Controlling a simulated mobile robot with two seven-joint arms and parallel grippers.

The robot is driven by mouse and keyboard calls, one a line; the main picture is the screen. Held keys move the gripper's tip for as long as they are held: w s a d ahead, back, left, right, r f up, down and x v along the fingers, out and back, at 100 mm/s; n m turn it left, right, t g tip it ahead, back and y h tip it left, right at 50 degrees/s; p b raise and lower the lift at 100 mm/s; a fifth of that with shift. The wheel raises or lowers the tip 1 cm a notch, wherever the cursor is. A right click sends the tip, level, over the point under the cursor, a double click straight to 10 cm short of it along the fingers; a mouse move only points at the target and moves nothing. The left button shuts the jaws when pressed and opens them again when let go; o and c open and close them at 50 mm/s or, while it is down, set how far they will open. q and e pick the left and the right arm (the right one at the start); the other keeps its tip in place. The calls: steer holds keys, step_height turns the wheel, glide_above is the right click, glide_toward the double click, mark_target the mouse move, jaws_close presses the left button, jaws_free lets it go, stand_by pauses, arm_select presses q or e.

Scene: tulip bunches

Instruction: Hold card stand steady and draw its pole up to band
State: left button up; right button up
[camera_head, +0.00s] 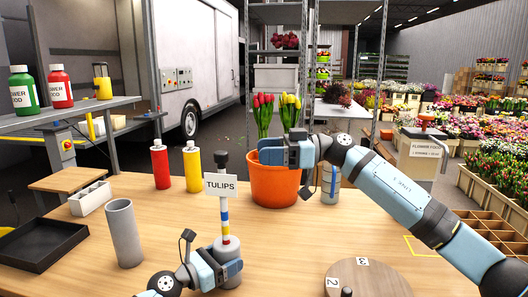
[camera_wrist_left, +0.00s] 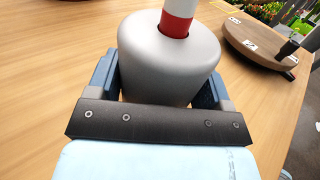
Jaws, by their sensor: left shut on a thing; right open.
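The card stand has a grey rounded base (camera_head: 231,273), a pole (camera_head: 225,222) with red, white, blue and yellow bands, a white TULIPS card (camera_head: 220,185) and a dark knob (camera_head: 223,159) on top. It stands upright on the table. My left gripper (camera_head: 226,258) is shut on the base. In the left wrist view the base (camera_wrist_left: 170,60) sits between its fingers, and the pole's red and white lower part (camera_wrist_left: 177,18) enters the top. My right gripper (camera_head: 270,152) is open, to the right of the knob and apart from it, in front of the tulips.
An orange bucket (camera_head: 275,188) with red and yellow tulips (camera_head: 263,112) stands just behind. Red (camera_head: 160,166) and yellow (camera_head: 192,168) bottles, a grey cylinder (camera_head: 124,234) and a black tray (camera_head: 38,250) are left. A round numbered wooden disc (camera_head: 375,280) lies front right.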

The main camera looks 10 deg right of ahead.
arm_select(q)
steer(key=o, duration=1.2)
steer(key=shift+c, duration=0.2)
steer(key=shift+a, duration=0.1)
